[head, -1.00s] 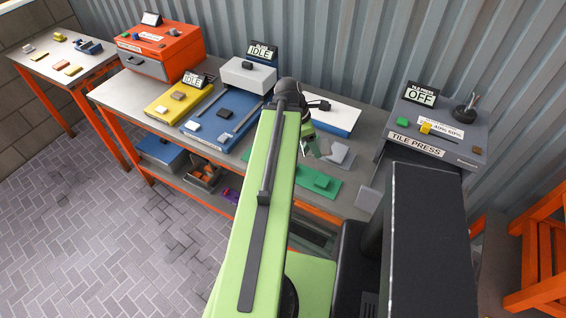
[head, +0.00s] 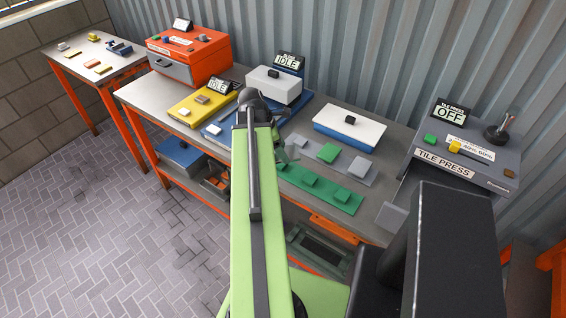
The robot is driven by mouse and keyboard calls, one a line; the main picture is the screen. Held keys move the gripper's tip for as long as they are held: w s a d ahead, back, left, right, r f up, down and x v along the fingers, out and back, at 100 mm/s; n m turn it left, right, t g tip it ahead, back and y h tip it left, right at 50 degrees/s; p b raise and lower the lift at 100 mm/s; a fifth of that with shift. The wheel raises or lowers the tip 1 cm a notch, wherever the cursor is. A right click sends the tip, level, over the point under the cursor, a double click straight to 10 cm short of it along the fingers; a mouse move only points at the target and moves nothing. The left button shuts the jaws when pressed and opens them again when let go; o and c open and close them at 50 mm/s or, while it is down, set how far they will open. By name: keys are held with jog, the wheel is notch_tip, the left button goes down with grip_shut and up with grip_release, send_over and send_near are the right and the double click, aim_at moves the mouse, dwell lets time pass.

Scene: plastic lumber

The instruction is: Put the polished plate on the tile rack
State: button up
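My gripper (head: 288,149) shows only in part beside the far end of my light green arm, over the workbench. The arm hides most of it, and I cannot tell whether its fingers are open or hold anything. A green strip (head: 290,182) with several green tiles lies on the bench just right of the arm. Behind it is a grey strip (head: 308,146) bearing a green plate (head: 327,153) and a grey plate (head: 359,167). I cannot tell which of these is the tile rack, or which plate is the polished one.
A white-topped blue box (head: 349,128) stands behind the strips. The tile press (head: 445,165), reading OFF, is at right. A blue machine with a white block (head: 272,84), a yellow tray (head: 196,107) and an orange machine (head: 187,52) stand left. A side table (head: 80,55) is far left.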

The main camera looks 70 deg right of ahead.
jog(key=shift+w+d+f, duration=0.1)
jog(key=shift+w+f, duration=0.35)
jog(key=shift+w, duration=0.4)
notch_tip(320, 180, down, 4)
jog(key=b, duration=0.4)
jog(key=shift+f+b, duration=0.2)
jog(key=shift+b, duration=0.15)
jog(key=shift+r, duration=0.25)
jog(key=shift+f, duration=0.2)
jog(key=o, duration=1.7)
jog(key=shift+c, duration=0.2)
jog(key=shift+r, duration=0.1)
